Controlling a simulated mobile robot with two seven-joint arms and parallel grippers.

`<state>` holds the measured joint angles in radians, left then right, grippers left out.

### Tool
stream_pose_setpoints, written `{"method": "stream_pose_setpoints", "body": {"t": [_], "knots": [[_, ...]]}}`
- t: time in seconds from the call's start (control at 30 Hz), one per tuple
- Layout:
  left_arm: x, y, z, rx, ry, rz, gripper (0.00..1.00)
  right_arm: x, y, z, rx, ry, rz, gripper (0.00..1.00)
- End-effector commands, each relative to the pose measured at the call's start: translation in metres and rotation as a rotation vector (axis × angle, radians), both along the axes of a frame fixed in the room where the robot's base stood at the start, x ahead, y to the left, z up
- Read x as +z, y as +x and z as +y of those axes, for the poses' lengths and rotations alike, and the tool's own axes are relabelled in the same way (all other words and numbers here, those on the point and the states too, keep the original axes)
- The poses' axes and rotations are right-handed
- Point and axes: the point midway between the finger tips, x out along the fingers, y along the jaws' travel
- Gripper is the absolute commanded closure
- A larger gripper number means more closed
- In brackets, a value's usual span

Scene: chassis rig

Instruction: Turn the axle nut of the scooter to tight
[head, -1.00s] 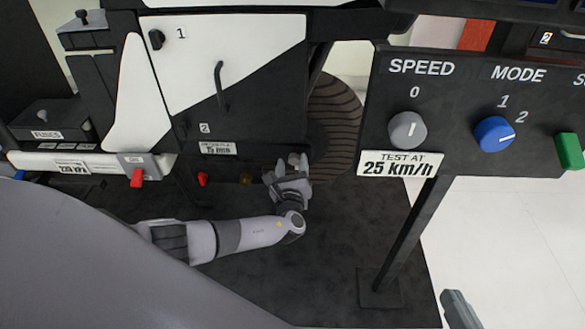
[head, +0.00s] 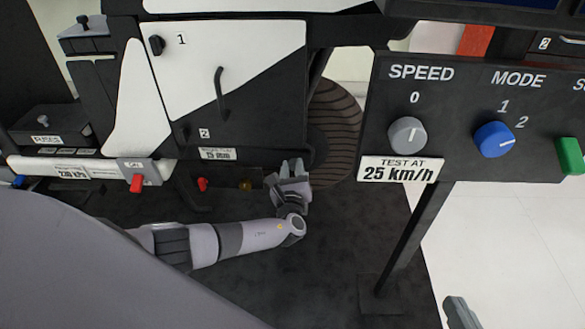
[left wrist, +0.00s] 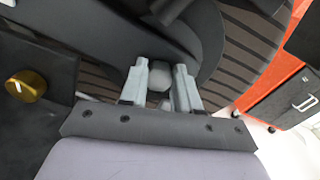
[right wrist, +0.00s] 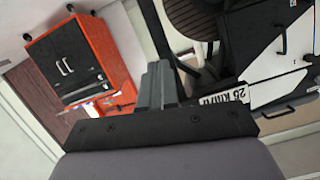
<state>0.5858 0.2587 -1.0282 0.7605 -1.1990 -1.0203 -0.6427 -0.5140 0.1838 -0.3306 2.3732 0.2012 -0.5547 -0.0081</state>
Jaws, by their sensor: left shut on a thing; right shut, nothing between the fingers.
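The axle nut (left wrist: 160,77) is a grey nut on the dark hub in front of the ribbed wheel in the left wrist view. My left gripper (left wrist: 161,84) has one finger on each side of it and is shut on it. In the head view my left gripper (head: 292,168) is at the lower left edge of the wheel (head: 335,130), and the nut is hidden there. My right gripper (right wrist: 157,84) is shut and empty, away from the scooter; its tip shows in the head view (head: 459,311) at the bottom right.
A console with a grey speed knob (head: 407,135) and a blue mode knob (head: 494,139) stands to the right on a post. A brass knob (left wrist: 26,85) sits left of my left gripper. A red cabinet (right wrist: 75,58) shows in the right wrist view.

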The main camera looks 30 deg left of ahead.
Motion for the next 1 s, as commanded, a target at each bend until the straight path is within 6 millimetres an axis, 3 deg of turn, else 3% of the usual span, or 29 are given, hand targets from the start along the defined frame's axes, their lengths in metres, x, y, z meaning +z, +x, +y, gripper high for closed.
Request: {"method": "stream_pose_setpoints", "body": {"t": [0.7,1.0], "knots": [[0.0,0.001,-0.004,0.0,0.535,0.26,0.99,-0.001,0.003,0.009,0.015,0.047,0.065,1.0],[-0.001,0.001,-0.006,0.0,0.683,0.332,0.99,-0.001,0.003,0.011,0.019,0.056,0.079,1.0]]}}
